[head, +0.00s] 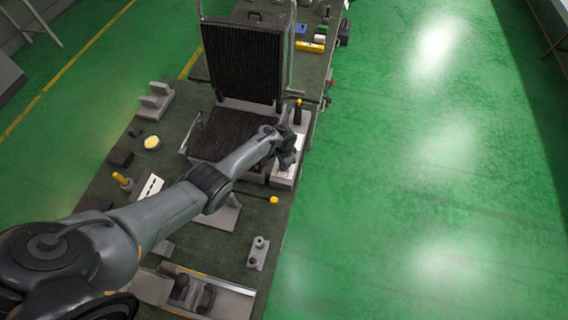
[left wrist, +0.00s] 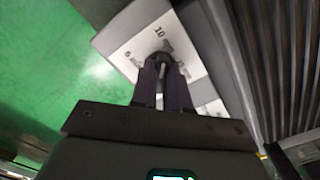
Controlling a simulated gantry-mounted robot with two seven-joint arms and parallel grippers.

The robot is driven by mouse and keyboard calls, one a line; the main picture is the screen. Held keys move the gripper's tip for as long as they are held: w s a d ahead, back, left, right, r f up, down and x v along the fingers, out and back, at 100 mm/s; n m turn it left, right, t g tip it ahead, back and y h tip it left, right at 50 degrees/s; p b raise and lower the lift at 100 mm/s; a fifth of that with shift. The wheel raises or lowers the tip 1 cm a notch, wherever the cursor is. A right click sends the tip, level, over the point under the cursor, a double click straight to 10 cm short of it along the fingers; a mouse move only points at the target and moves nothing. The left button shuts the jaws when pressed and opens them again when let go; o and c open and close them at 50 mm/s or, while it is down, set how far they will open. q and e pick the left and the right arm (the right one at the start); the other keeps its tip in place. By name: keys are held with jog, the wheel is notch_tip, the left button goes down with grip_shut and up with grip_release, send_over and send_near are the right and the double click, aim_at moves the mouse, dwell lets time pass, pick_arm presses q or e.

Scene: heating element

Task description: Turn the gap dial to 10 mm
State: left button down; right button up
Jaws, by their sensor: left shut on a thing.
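The gap dial's light plate (left wrist: 147,50) shows in the left wrist view, with the marks "10" and "6" readable on it. My left gripper (left wrist: 163,62) is shut on the dial's knob, which is mostly hidden between the dark fingers. The fingers point toward the "10" mark in the picture; the knob's exact setting cannot be told. In the head view my left gripper (head: 287,158) is at the white-topped dial box (head: 285,180) on the right side of the ribbed heating unit (head: 243,62). My right gripper is not in view.
The heating unit's ribbed lid stands open. A yellow-ended rod (head: 273,199), a small grey block with pegs (head: 258,253) and a grey fixture (head: 195,292) lie on the dark green bench. Open green floor lies right of the bench.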

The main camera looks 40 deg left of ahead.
pick_arm(q)
jog(key=c, duration=1.1)
grip_release()
jog(key=shift+r+p, duration=0.45)
jog(key=shift+r, duration=0.25)
notch_tip(320, 180, up, 9)
jog(key=p, duration=0.3)
jog(key=shift+r, duration=0.2)
